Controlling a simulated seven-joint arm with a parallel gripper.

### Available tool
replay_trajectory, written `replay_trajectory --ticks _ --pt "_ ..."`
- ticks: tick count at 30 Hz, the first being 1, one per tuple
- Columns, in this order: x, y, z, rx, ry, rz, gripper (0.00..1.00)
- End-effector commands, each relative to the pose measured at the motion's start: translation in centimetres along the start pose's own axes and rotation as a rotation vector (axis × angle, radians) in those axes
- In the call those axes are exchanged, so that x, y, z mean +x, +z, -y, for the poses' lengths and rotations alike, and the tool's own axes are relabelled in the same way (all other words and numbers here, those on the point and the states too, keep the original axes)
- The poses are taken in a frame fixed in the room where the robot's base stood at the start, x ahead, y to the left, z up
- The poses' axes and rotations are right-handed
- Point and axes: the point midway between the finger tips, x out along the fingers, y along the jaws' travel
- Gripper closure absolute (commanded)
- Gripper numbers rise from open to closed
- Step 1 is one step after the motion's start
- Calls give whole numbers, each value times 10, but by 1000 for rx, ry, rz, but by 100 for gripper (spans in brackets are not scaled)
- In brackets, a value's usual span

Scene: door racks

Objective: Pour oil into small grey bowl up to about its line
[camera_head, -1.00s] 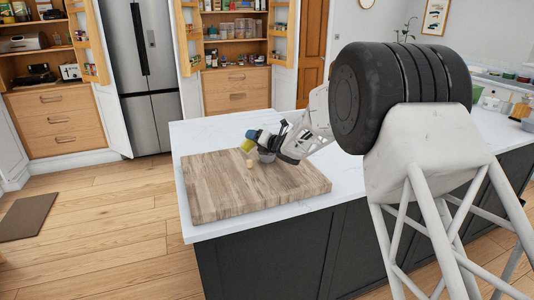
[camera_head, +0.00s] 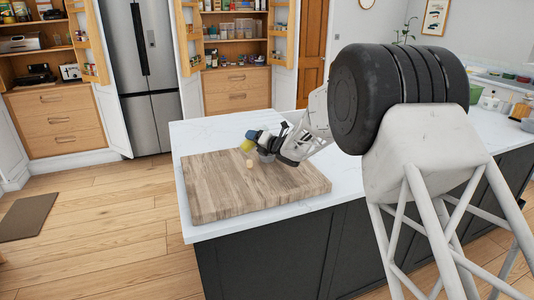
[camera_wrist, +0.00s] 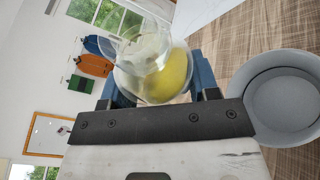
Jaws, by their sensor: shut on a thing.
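My gripper (camera_wrist: 155,82), with blue fingers, is shut on a clear rounded glass bottle (camera_wrist: 132,62) of yellow oil (camera_wrist: 168,76). The bottle is tilted, with the oil gathered at one side. In the head view my gripper (camera_head: 264,141) and the oil bottle (camera_head: 246,146) are just above the cutting board. The small grey bowl (camera_wrist: 288,132) stands on the board beside the bottle. The inside that shows is plain grey, and I see no oil in it. In the head view the bowl (camera_head: 266,157) is partly hidden by my gripper. No stream of oil is visible.
The wooden cutting board (camera_head: 225,195) lies on a white island counter (camera_head: 200,131). A small pale round object (camera_head: 250,163) sits on the board near the bowl. The front of the board is clear. Open cupboards and a fridge (camera_head: 145,75) stand behind.

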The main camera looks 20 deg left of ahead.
Motion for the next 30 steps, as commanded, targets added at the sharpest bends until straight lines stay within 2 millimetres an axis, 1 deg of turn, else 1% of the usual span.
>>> replay_trajectory --ticks 30 --pt "0 -2 0 54 23 16 78"
